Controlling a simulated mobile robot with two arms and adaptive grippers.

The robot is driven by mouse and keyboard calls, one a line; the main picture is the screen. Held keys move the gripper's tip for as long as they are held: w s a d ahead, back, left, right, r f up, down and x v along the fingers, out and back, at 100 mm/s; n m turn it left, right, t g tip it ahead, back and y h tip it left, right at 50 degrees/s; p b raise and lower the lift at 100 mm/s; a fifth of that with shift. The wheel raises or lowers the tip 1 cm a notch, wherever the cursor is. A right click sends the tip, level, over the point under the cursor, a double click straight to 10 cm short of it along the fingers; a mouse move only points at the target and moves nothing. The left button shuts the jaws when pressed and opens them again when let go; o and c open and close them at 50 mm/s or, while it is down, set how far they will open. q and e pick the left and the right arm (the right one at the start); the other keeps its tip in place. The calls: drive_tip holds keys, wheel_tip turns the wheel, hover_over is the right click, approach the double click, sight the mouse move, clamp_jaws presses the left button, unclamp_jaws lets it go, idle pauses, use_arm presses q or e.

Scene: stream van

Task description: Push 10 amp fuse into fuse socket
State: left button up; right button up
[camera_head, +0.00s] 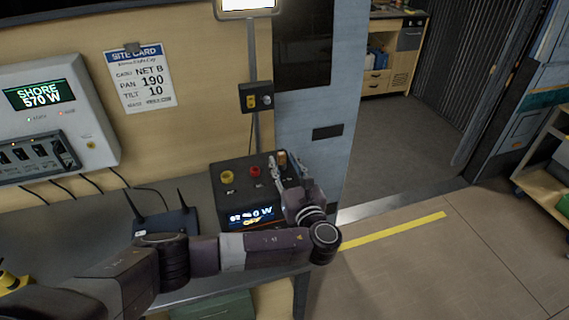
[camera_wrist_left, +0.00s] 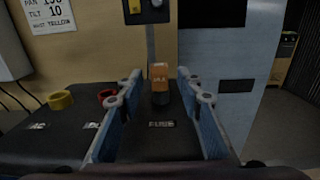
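The orange 10 amp fuse (camera_head: 282,157) stands upright at the right rear of a black power box (camera_head: 222,190). In the left wrist view the fuse (camera_wrist_left: 160,74) shows above the dark round fuse socket (camera_wrist_left: 160,99), behind a "FUSE" label. I cannot tell how deep it sits. My left gripper (camera_head: 287,174) is over the box's right side. In the left wrist view its two blue-sided fingers (camera_wrist_left: 160,88) are wide apart, one on each side of the fuse, with gaps and nothing held. My right gripper is not in view.
The box also carries a yellow knob (camera_head: 228,177) and a red knob (camera_head: 255,171). A black router (camera_head: 165,222) with antennas stands left of it on the grey bench (camera_head: 85,225). A wall switch (camera_head: 256,97) is behind. Open floor lies to the right.

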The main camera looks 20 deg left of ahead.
use_arm(q)
drive_tip(key=shift+s+d, duration=0.15)
drive_tip(key=v, duration=1.1)
drive_tip(key=shift+s+d, duration=0.2)
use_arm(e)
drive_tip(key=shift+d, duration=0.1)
